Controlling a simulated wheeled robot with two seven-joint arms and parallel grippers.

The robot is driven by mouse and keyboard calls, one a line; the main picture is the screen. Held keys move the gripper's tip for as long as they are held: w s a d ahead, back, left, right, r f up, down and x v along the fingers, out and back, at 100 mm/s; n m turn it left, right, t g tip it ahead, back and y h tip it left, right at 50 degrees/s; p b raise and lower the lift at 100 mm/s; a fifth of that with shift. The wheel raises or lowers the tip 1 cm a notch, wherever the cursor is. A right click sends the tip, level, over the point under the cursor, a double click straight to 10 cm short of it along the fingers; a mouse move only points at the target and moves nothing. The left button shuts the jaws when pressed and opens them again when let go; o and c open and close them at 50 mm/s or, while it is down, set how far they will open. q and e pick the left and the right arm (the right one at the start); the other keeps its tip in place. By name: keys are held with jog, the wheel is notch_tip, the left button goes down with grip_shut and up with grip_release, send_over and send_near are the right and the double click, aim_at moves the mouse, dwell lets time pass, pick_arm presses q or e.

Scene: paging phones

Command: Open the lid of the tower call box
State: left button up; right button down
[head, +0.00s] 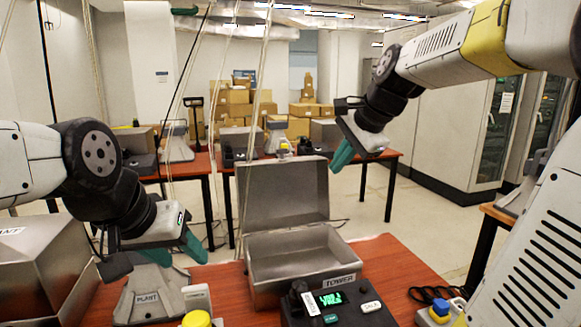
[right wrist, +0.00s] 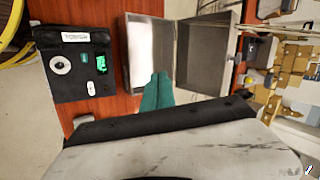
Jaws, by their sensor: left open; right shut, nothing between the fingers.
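The tower call box (head: 300,254) is a grey metal box on the red-brown table, with a TOWER label on its front. Its lid (head: 286,193) stands open, raised upright at the back, and the inside looks empty. In the right wrist view the box (right wrist: 149,60) and its lid (right wrist: 207,60) also show spread open. My right gripper (head: 343,160), with green fingers, is shut and empty, above and right of the lid, apart from it in the head view.
A black keypad unit (head: 338,303) with a green display stands in front of the box. A yellow knob (head: 197,318) sits at the front. Other tables with devices stand behind.

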jog(key=s+a+f+n+t+h, duration=0.2)
jog(key=s+f+n, duration=0.5)
jog(key=n, duration=0.2)
jog(key=w+a+f+m+t+y, duration=0.1)
jog(key=w+f+m+t+y, duration=0.15)
jog(key=w+m+t, duration=0.55)
jog(key=w+a+f+m+t+y, duration=0.1)
jog(key=w+f+m+t, duration=0.3)
jog(key=w, duration=0.9)
jog(key=x, duration=1.4)
jog(key=shift+r+h, duration=0.3)
jog(key=shift+h, duration=0.15)
jog(key=shift+d, duration=0.15)
